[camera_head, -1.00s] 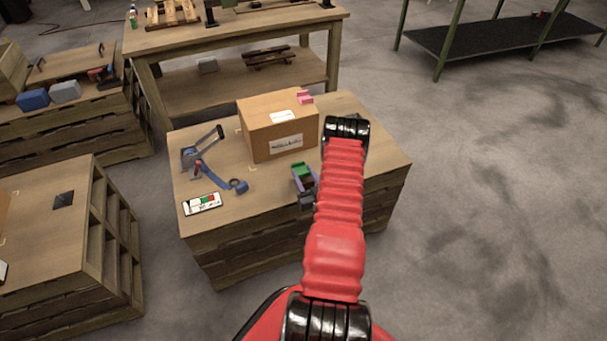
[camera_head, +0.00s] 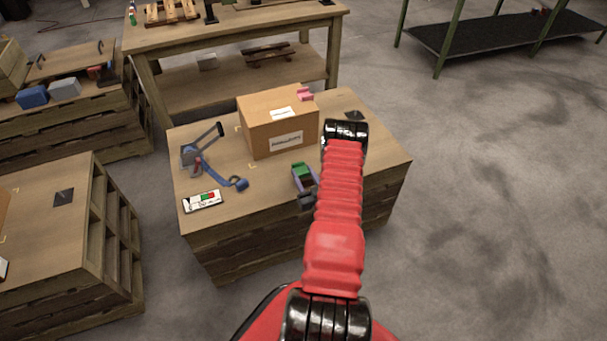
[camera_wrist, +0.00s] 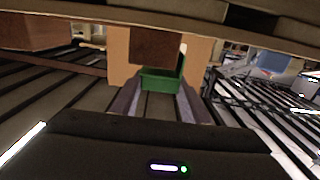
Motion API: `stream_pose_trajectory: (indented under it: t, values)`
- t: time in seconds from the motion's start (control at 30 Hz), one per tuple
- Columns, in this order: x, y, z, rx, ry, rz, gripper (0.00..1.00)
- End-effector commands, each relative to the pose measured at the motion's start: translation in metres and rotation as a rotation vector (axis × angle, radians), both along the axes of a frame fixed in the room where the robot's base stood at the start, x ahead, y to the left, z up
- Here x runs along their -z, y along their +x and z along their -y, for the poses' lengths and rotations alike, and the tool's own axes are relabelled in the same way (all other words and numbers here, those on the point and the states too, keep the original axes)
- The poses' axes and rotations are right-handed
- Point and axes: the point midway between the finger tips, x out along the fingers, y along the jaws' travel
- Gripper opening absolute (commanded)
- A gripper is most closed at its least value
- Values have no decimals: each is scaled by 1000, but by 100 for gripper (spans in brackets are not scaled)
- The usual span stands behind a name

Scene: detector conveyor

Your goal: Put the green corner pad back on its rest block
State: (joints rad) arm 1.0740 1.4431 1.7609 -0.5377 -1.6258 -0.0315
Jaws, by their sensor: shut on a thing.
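The green corner pad (camera_head: 301,169) is between the fingers of my gripper (camera_head: 304,180), over the table near the front of the cardboard box. In the wrist view the green pad (camera_wrist: 162,80) sits between the two finger tips (camera_wrist: 158,92), with a raised part at its right. My gripper is shut on it. A dark brown block (camera_wrist: 153,46) shows just beyond and partly covers the pad in that view; I cannot tell whether it is the rest block. Whether the pad touches anything below is hidden.
The cardboard box (camera_head: 262,133) stands on the table (camera_head: 222,235) with a pink pad (camera_head: 305,94) on its top corner. A tape dispenser (camera_head: 191,157), blue strap (camera_head: 215,176) and label card (camera_head: 203,201) lie left. A dark square (camera_head: 355,115) lies at the back right.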

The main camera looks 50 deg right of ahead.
Motion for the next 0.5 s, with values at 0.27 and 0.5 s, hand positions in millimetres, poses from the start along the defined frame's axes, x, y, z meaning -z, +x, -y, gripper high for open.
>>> stream_pose_trajectory:
  t: [0.27, 0.5]
  values:
    - [5, 0, 0, 0, 0, 0, 17]
    - [9, 0, 0, 0, -1, 1, 17]
